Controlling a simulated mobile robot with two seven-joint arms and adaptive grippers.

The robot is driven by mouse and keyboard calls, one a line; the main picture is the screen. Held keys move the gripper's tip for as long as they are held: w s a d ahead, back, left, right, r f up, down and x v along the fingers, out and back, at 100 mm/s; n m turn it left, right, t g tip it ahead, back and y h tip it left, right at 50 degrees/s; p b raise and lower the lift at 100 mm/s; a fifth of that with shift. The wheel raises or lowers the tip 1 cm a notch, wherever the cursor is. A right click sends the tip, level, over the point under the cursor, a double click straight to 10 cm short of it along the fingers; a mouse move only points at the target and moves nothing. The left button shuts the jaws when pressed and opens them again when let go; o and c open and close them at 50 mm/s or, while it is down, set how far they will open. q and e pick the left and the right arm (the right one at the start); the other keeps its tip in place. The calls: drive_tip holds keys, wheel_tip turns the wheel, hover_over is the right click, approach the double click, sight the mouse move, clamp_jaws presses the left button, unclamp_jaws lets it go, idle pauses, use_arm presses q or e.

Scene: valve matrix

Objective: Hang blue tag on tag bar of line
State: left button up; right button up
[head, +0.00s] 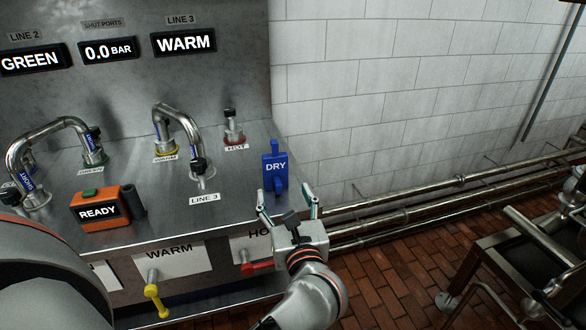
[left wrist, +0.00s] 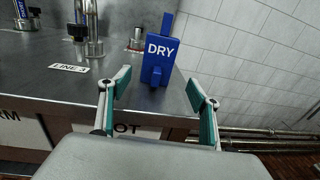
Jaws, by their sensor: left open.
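A blue block marked DRY (head: 275,170) stands upright near the right end of the steel counter (head: 235,215). It also shows in the left wrist view (left wrist: 157,50), ahead of the fingers. I cannot tell whether it is the blue tag; no other separate blue tag is clear. My left gripper (head: 285,195) is open and empty at the counter's front right edge, just short of the blue block. In the left wrist view its fingers (left wrist: 158,78) stand apart, one on each side below the block. No tag bar can be clearly made out. My right gripper is not in view.
Bent steel pipes (head: 183,118) and an orange READY device (head: 100,209) stand on the counter. Yellow (head: 155,296) and red (head: 258,267) handles stick out in front. Rails (head: 430,195) run along the wall; a metal cart (head: 530,260) stands at right.

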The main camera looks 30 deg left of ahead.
sight(276, 176)
use_arm(q)
drive_tip(key=shift+w+a+r, duration=0.15)
drive_tip(key=shift+w+a, duration=0.35)
drive_tip(key=shift+a, duration=0.25)
drive_tip(key=shift+x, duration=2.7)
drive_tip(key=shift+s, duration=0.1)
drive_tip(key=c, duration=1.3)
